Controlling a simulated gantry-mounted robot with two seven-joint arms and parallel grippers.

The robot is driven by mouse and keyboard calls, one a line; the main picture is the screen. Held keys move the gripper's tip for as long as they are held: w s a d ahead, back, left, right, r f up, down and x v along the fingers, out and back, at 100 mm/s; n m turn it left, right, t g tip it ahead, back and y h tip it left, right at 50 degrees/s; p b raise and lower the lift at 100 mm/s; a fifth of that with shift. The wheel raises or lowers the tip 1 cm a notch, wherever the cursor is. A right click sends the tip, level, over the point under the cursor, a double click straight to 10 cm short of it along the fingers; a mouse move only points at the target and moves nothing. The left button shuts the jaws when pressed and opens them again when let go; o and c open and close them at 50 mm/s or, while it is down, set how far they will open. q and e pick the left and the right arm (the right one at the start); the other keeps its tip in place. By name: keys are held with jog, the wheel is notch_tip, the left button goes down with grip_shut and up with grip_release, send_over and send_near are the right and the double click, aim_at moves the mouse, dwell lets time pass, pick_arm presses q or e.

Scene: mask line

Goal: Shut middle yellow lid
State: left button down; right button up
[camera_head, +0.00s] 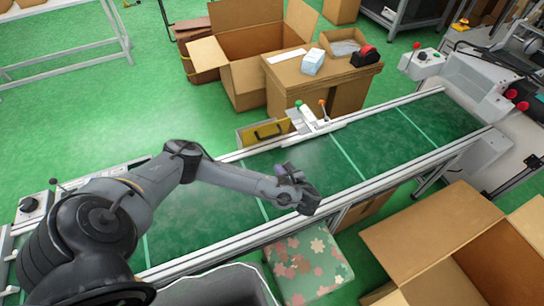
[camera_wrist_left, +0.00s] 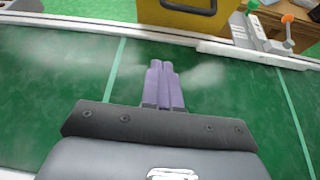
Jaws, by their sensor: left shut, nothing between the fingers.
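A yellow lid (camera_head: 264,132) with a dark handle is at the far edge of the green conveyor; I cannot tell how far open it is. In the left wrist view the yellow lid (camera_wrist_left: 188,18) is at the top, cut off by the frame. My left gripper (camera_head: 289,173) is over the belt, on the near side of the lid and apart from it. In the left wrist view its purple fingers (camera_wrist_left: 162,72) are together and empty, with belt around them. My right gripper is not in view.
A small fixture with a green knob (camera_head: 299,104) and an orange knob (camera_head: 322,102) stands right of the lid on the far rail. Cardboard boxes (camera_head: 325,85) stand behind the conveyor. A large open box (camera_head: 425,235) is at the near right. The belt (camera_head: 385,135) right of my gripper is clear.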

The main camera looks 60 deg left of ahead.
aim_at(268, 137)
pick_arm(q)
jog(key=shift+n, duration=0.3)
jog(key=b+x, duration=0.1)
jog(key=x, duration=0.2)
jog(key=w+b+x, duration=0.1)
jog(key=b+x, duration=0.1)
jog(key=x, duration=0.1)
jog(key=w+b+x, duration=0.1)
jog(key=x, duration=0.3)
jog(key=shift+w+a+r, duration=0.1)
jog(key=shift+w+r, duration=0.05)
jog(key=shift+r, duration=0.1)
jog(key=a, duration=0.1)
jog(key=a+r, duration=0.1)
jog(key=a+b, duration=0.1)
jog(key=shift+w+a+r, duration=0.25)
jog(key=shift+a+r, duration=0.05)
jog(key=shift+a, duration=0.1)
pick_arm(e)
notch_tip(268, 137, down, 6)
pick_arm(q)
jog(key=shift+r, duration=0.1)
